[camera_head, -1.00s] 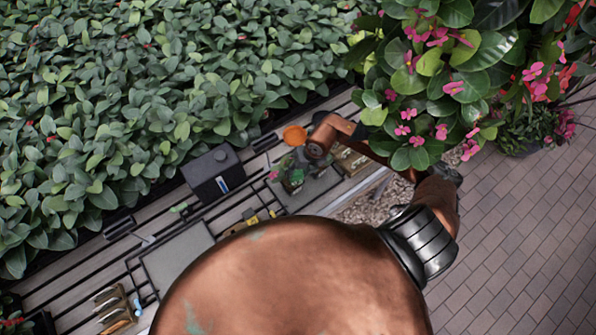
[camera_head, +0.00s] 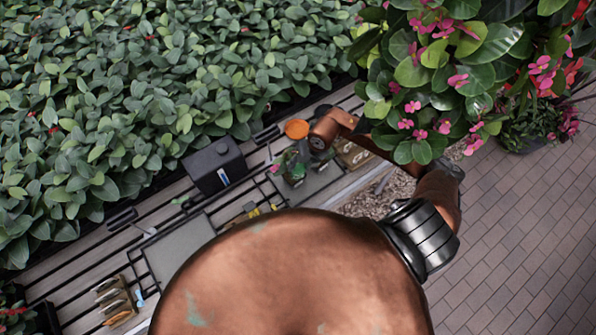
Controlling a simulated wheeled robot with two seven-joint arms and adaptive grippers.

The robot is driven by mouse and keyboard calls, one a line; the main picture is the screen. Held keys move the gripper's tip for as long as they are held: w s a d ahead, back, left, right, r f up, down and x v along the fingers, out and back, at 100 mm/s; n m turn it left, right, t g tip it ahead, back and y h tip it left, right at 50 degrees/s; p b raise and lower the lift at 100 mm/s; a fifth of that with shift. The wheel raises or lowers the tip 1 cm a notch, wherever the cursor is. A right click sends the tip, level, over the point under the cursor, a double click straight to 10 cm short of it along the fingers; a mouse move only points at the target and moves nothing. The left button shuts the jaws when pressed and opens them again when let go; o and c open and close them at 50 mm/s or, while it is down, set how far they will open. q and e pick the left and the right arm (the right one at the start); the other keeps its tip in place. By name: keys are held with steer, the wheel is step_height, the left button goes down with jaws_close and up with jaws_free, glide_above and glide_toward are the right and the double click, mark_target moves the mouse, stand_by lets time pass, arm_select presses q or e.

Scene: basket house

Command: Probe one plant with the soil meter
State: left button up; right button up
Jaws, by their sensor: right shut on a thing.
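My right arm reaches from the right side to the bench, and its copper wrist covers most of the right gripper (camera_head: 317,147). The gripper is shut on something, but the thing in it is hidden. Small potted plants (camera_head: 291,168) with green leaves and a pink flower stand on a dark grey tray (camera_head: 318,179), just left of and below the wrist. An orange round pot or dish (camera_head: 296,129) lies just left of the wrist. I cannot make out the soil meter or any contact with a plant. My left gripper is out of view.
A black box (camera_head: 214,165) stands left of the small plants on the slatted bench. An empty grey mat (camera_head: 178,250) and a wooden holder (camera_head: 115,301) lie farther left. Dense foliage (camera_head: 150,90) fills the back. A pink-flowered bush (camera_head: 440,75) hangs over my forearm. Brick floor is at right.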

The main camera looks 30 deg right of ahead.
stand_by(0.5)
steer(key=o, duration=1.5)
steer(key=v, duration=1.2)
